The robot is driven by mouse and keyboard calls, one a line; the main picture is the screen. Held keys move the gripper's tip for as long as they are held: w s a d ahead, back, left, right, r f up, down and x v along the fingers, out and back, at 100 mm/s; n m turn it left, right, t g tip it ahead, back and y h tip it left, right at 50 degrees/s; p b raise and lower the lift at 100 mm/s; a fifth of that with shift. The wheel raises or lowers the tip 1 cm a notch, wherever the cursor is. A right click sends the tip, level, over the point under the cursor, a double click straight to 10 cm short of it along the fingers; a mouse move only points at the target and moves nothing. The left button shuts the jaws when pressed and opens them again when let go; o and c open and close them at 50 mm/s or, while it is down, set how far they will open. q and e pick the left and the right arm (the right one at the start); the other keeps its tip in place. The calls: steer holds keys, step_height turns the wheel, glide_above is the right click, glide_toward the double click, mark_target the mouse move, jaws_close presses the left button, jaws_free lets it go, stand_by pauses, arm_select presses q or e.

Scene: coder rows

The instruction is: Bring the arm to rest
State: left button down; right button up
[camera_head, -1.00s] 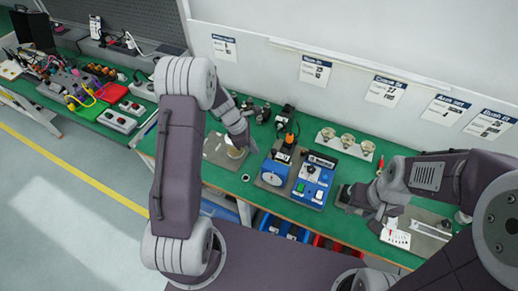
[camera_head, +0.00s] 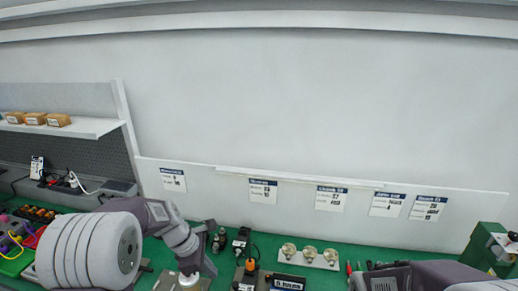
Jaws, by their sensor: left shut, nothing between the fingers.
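My left arm comes in at the lower left, and its gripper (camera_head: 197,266) points down over the green bench. The gripper is shut with nothing between its fingers. A pale round part (camera_head: 189,281) shows just below the fingertips at the bottom edge; I cannot tell whether they touch it. My right arm (camera_head: 410,277) shows only as links at the lower right. Its gripper is out of view.
The green bench (camera_head: 335,250) runs along the bottom. A white holder with round pale parts (camera_head: 310,257) stands at the back. A blue device (camera_head: 286,283) is cut off below. A green box (camera_head: 484,249) stands at right. Paper labels (camera_head: 263,191) hang on the wall.

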arm_select(q)
steer(key=s+a+f+m+y, duration=0.1)
steer(key=s+m, duration=0.6)
steer(key=m, duration=0.2)
steer(key=s+f+m+y, duration=0.2)
steer(key=s+m, duration=0.6)
steer(key=m, duration=0.2)
steer(key=shift+s+a+m+y, duration=0.15)
steer(key=shift+a+m+y, duration=0.15)
steer(key=shift+a, duration=0.05)
stand_by(0.3)
